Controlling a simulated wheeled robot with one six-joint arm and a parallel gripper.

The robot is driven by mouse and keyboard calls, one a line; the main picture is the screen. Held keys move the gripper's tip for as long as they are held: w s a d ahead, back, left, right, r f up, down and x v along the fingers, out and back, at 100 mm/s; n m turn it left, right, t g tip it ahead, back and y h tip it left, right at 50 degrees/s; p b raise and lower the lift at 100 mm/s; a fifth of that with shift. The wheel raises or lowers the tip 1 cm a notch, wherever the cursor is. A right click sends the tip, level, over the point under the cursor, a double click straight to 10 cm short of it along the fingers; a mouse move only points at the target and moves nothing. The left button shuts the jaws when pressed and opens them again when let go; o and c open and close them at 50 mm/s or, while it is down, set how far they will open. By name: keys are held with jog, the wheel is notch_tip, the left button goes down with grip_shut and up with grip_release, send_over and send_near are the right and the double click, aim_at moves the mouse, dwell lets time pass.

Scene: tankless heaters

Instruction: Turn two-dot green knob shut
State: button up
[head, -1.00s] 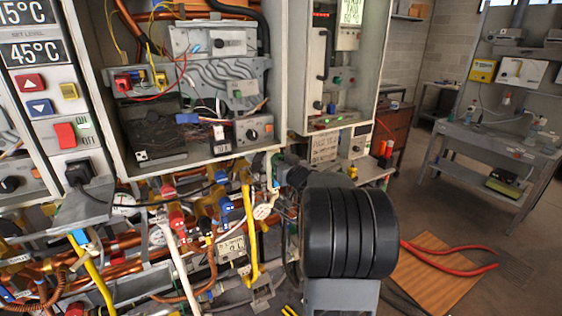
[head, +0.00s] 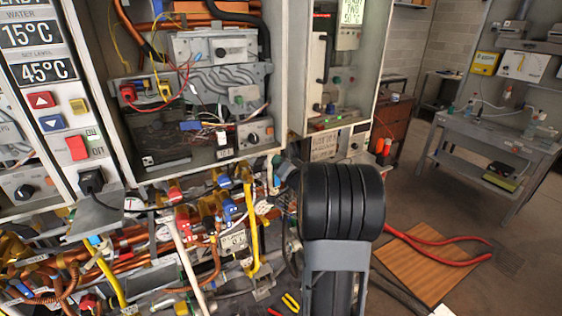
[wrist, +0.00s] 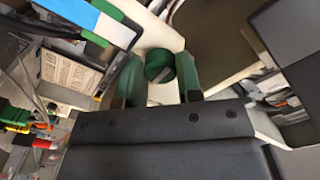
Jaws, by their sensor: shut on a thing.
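The green knob (wrist: 160,66) shows in the upper middle of the wrist view, a round dark green piece with a pale stripe on its face. My gripper (wrist: 157,78) has its two green-faced fingers on either side of the knob, shut on it. Any dots on the knob are too small to make out. In the head view my thick black arm link stands in front of the right side of the heater unit and hides most of the gripper and the knob.
An open heater cabinet (head: 140,172) with wiring stands left of my arm. Below it are crowded copper pipes, yellow pipes (head: 252,228) and red and blue valves. A grey workbench (head: 490,140) is at far right. A wooden board (head: 420,262) with a red hose lies on the floor.

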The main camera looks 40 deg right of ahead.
jog(key=shift+m, duration=0.3)
jog(key=o, duration=0.9)
jog(key=shift+o, duration=0.2)
jog(key=s+a+b, duration=0.2)
jog(key=s, duration=1.1)
jog(key=shift+s, duration=0.35)
